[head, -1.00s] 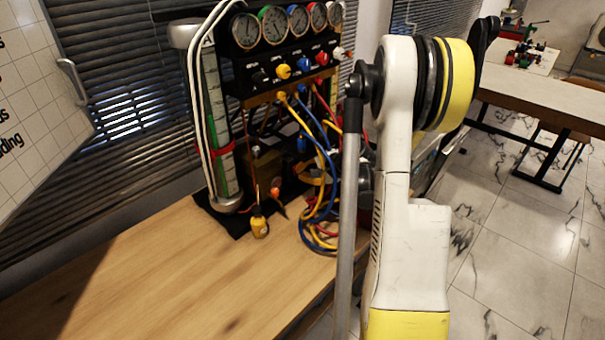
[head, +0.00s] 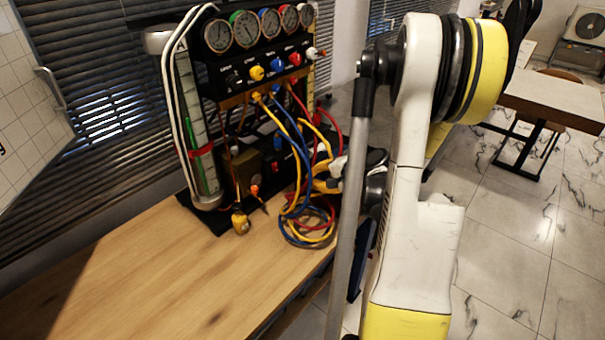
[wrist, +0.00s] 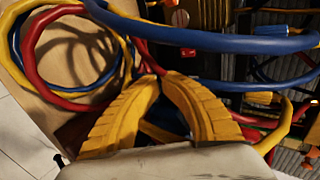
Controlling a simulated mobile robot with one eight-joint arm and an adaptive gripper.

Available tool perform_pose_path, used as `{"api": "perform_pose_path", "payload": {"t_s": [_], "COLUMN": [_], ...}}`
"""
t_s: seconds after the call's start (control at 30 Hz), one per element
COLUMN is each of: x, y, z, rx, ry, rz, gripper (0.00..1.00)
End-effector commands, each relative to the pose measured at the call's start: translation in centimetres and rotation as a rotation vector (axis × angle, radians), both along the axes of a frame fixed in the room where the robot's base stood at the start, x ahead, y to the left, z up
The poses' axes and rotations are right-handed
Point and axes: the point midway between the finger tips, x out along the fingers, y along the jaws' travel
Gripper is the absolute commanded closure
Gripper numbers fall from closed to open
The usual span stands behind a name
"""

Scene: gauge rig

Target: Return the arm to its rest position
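My arm (head: 415,200), white with yellow bands, stands upright in the right half of the head view. My gripper (wrist: 163,80) has two ribbed yellow fingers that curve together, their tips meeting or nearly so, with no object clearly held. In the head view my gripper (head: 322,180) is partly hidden behind the arm, close to the coiled hoses. In the wrist view a blue hose (wrist: 230,42) crosses just beyond the fingertips, and a red hose (wrist: 147,58) passes close to them. Whether they touch the fingers I cannot tell.
The gauge rig (head: 262,75), with several gauges and coloured valves, stands on the wooden bench (head: 130,265). The bench front is clear. Another table (head: 555,98) stands right.

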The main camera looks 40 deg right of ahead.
Motion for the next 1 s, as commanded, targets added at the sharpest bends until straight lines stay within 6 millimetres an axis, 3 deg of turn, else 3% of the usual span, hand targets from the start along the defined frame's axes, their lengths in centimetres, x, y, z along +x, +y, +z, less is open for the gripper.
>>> {"api": "perform_pose_path", "payload": {"t_s": [0.77, 0.87, 1.0], "x": [-0.4, 0.3, 1.4], "y": [0.4, 2.6, 9.0], "z": [0.4, 1.5, 4.4], "rx": [-0.007, -0.047, -0.169], "ry": [0.005, 0.031, 0.102], "rz": [0.011, 0.059, 0.201], "gripper": [1.0, 1.0, 1.0]}}
